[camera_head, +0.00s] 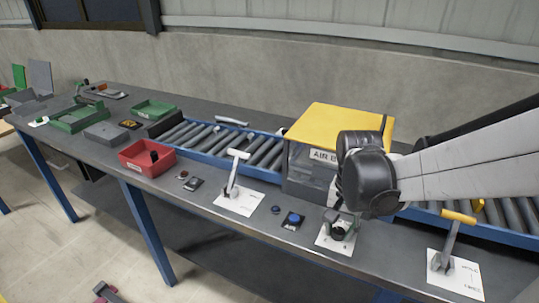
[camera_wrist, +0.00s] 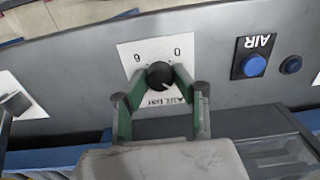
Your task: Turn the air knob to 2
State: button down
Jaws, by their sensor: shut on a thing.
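The air knob (camera_wrist: 159,75) is a small round black knob on a white label plate (camera_wrist: 145,50) with the marks 0 and 6 and upside-down lettering. A pale pointer line shows on its lower right side in the wrist view. My gripper (camera_wrist: 158,78) has its green fingertips on both sides of the knob and is shut on it. In the head view my gripper (camera_head: 339,228) is low over the white plate (camera_head: 328,243), and the knob is hidden behind the fingers.
A blue AIR button (camera_wrist: 254,65) stands beside the plate. The yellow-topped air box (camera_head: 340,125) and roller conveyor (camera_head: 265,150) stand behind. Lever switches (camera_head: 232,175) (camera_head: 446,245) rise on both sides. A red bin (camera_head: 145,158) is at left.

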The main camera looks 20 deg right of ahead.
aim_at(339, 231)
dwell(0.4)
jog(key=c, duration=1.4)
grip_release()
jog(key=shift+r, duration=0.15)
notch_tip(339, 231, up, 12)
jog(key=shift+f, duration=0.1)
jog(key=shift+s+a+f+n+t, duration=0.15)
jog(key=shift+s+a+n+t, duration=0.45)
jog(key=shift+a+n+t, duration=1)
jog(key=shift+s+a+f+n+t, duration=0.15)
jog(key=shift+s+a+n+t, duration=0.55)
jog(key=shift+a+n, duration=1)
jog(key=shift+s+a+f+n+t, duration=0.15)
jog(key=shift+s+a+n+t, duration=0.3)
jog(key=shift+a+n+t, duration=1.3)
